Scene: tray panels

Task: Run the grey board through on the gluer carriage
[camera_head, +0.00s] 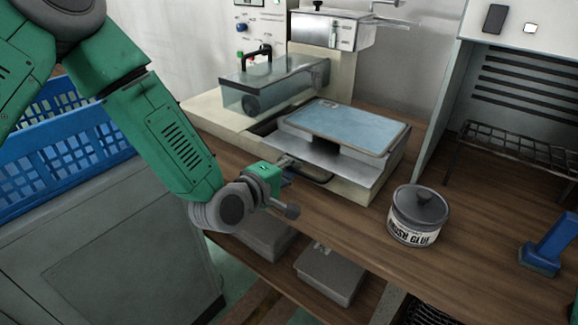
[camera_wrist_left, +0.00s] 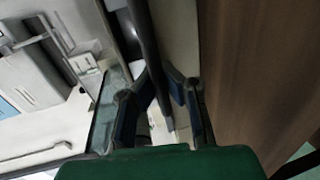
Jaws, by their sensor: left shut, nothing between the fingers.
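A flat board (camera_head: 345,126) with a blue-grey top and a pale rim lies on the gluer carriage (camera_head: 330,160), in front of the gluer's clear cover. A dark bar handle (camera_head: 318,178) sticks out at the carriage's front left. My left gripper (camera_head: 286,166) is beside this handle, close to its left end. In the left wrist view its fingers (camera_wrist_left: 163,85) come near the dark bar (camera_wrist_left: 145,45); I cannot tell whether they touch it. The gripper is shut with nothing between its fingers. My right gripper is not in view.
The gluer (camera_head: 275,85) stands at the back. A glue pot (camera_head: 418,215) and a blue-handled tool (camera_head: 550,245) stand on the wooden bench (camera_head: 350,225). A wire rack (camera_head: 520,145) is at the right. Blue crates (camera_head: 60,150) are at the left; grey boxes (camera_head: 330,272) lie below.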

